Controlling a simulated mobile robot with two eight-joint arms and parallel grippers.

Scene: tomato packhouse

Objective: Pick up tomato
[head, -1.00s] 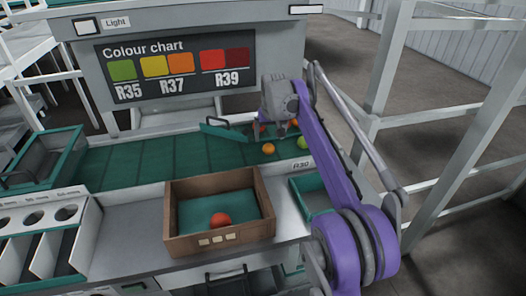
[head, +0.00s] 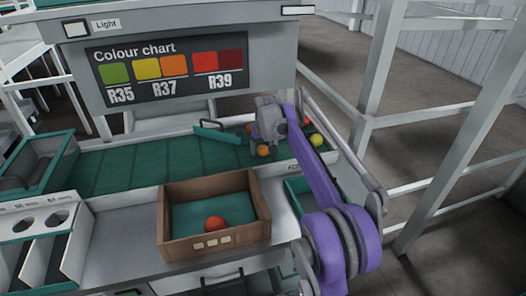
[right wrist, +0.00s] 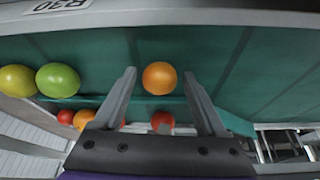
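An orange tomato (head: 263,151) lies on the green belt by my right gripper (head: 266,138). In the right wrist view this orange tomato (right wrist: 159,77) shows between the two fingertips, with a gap on each side. The right gripper (right wrist: 161,80) is open. A red tomato (right wrist: 162,120) shows further down between the fingers. To the left in that view are a green tomato (right wrist: 58,80), a yellow-green one (right wrist: 17,80) and smaller-looking red and orange ones (right wrist: 84,119). Another red tomato (head: 215,223) lies in the brown box. My left gripper is not in view.
The brown box (head: 213,247) stands on the counter in front of the belt (head: 130,165). A green flap (head: 217,132) stands on the belt left of the gripper. Teal crates are at the left (head: 40,165) and beside the box. The belt's left part is bare.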

